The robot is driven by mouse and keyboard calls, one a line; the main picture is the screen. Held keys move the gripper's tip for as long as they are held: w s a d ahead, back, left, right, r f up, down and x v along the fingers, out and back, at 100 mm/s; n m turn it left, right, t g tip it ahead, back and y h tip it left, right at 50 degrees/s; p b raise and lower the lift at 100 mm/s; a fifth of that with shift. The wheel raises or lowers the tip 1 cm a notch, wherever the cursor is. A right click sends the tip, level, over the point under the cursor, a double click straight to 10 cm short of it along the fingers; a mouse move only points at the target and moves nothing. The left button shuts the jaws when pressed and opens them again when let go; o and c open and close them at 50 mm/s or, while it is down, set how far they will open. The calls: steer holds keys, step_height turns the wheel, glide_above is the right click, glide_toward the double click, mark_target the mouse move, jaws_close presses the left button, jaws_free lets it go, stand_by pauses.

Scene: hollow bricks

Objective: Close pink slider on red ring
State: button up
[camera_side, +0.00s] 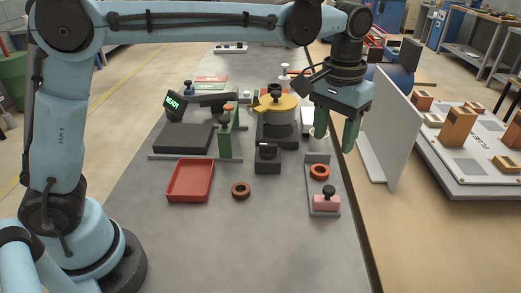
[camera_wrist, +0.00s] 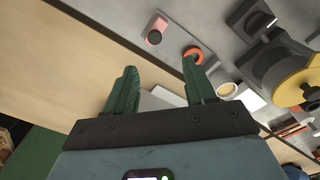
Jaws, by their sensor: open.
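The pink slider (camera_side: 327,203) with a black knob sits at the near end of a narrow grey plate (camera_side: 324,187). The red ring (camera_side: 319,172) lies flat toward the far end of that plate, with a bare gap between the two. My gripper (camera_side: 336,133) is open and empty, pointing down above and beyond the ring, near the table edge. In the wrist view the pink slider (camera_wrist: 157,29) and the red ring (camera_wrist: 192,51) show past my open fingers (camera_wrist: 160,68); one fingertip overlaps part of the ring in that picture.
A white upright panel (camera_side: 390,125) stands right of my gripper. A white cup (camera_side: 318,138) is beyond the ring. A yellow-topped device (camera_side: 277,103), a dark block (camera_side: 267,160), a brown ring (camera_side: 241,190) and a red tray (camera_side: 190,181) lie left. The near table is clear.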

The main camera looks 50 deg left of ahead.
mark_target(329, 188)
steer(key=f, duration=0.8)
steer(key=d+f, duration=0.1)
steer(key=f, duration=0.3)
steer(key=shift+w+d+f, duration=0.1)
steer(key=shift+w+f, duration=0.1)
steer(key=shift+f, duration=0.1)
jaws_close()
